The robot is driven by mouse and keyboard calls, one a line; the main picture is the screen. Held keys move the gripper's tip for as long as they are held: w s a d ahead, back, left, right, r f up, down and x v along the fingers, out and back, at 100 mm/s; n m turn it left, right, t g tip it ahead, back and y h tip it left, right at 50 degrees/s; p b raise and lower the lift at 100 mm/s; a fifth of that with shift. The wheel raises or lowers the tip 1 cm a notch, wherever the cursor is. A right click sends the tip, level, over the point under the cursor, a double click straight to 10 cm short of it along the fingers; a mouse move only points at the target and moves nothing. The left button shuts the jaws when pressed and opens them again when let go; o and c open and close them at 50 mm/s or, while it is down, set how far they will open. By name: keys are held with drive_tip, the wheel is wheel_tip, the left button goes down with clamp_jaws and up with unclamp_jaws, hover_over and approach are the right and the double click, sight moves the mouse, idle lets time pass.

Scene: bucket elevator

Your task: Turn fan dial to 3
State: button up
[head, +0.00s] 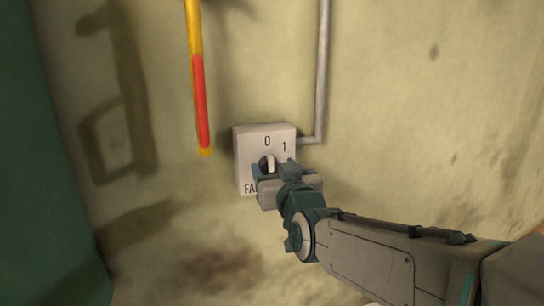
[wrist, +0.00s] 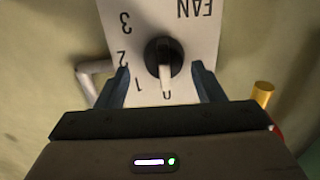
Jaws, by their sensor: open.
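The fan dial box (head: 246,144) is a pale plate on the wall, marked 0 and 1 in the head view. In the wrist view the plate (wrist: 188,22) appears upside down, with FAN, 3, 2, 1 and a partly hidden 0. Its round black knob (wrist: 157,52) has a white pointer, directed at 0; the knob (head: 268,162) is partly hidden in the head view. My gripper (head: 274,170) is open in front of the dial. In the wrist view its dark fingers (wrist: 162,78) stand either side of the pointer, with gaps to the knob.
A grey conduit pipe (head: 322,70) runs down the wall and bends into the box's right side. A yellow and red rod (head: 200,100) hangs left of the box. A dark green surface (head: 45,170) stands at the far left. The wall right of the pipe is clear.

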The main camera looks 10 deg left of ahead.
drive_tip(key=shift+w+a, duration=0.3)
drive_tip(key=shift+w, duration=0.05)
drive_tip(key=shift+s+a, duration=0.1)
drive_tip(key=shift+s, duration=0.05)
drive_tip(key=shift+c, duration=0.3)
drive_tip(key=c, duration=0.9)
